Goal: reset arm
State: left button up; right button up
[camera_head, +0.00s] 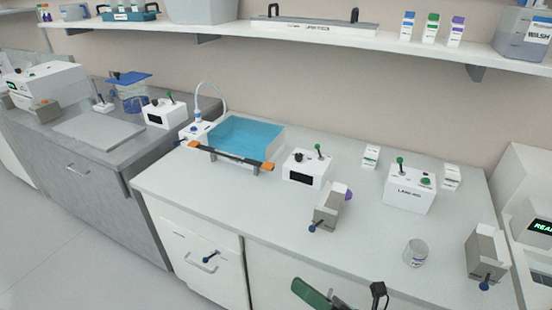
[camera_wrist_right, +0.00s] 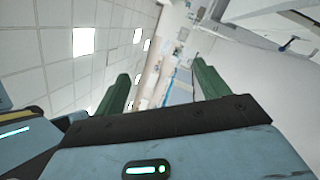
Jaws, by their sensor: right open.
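My right gripper (camera_head: 312,292) shows at the bottom edge of the head view, in front of the bench and below its worktop edge. Only a green finger and some dark parts are visible there. In the right wrist view both green fingers (camera_wrist_right: 162,85) stand wide apart with nothing between them. That view is tilted, with ceiling lights on the left and floor and cabinet fronts on the right. My left gripper is in neither view.
The pale worktop (camera_head: 235,205) holds a blue-topped tray (camera_head: 245,138), white boxes with knobs (camera_head: 307,168) (camera_head: 408,190), grey blocks (camera_head: 327,207) (camera_head: 487,252) and a small jar (camera_head: 414,253). A wall shelf (camera_head: 225,27) runs above. The worktop's front middle is clear.

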jog(key=s+d+f+m+t+h, duration=0.25)
jog(key=d+f+m+h, duration=0.35)
jog(key=m, duration=0.6)
jog(key=s+d+f+m+t+h, duration=0.1)
jog(key=s+d+f+m+h, duration=0.25)
jog(key=f+m+h, duration=0.5)
jog(key=s+d+f+m+g, duration=0.2)
jog(key=s+f+m+g, duration=0.1)
jog(key=s+f+m, duration=0.2)
jog(key=s+d+f+m+g+h, duration=0.1)
jog(key=s+d+f+m+g, duration=0.2)
jog(key=s+f+m, duration=0.2)
jog(key=s+m, duration=0.3)
jog(key=shift+f+p, duration=0.3)
jog(key=shift+f, duration=0.1)
jog(key=shift+d, duration=0.1)
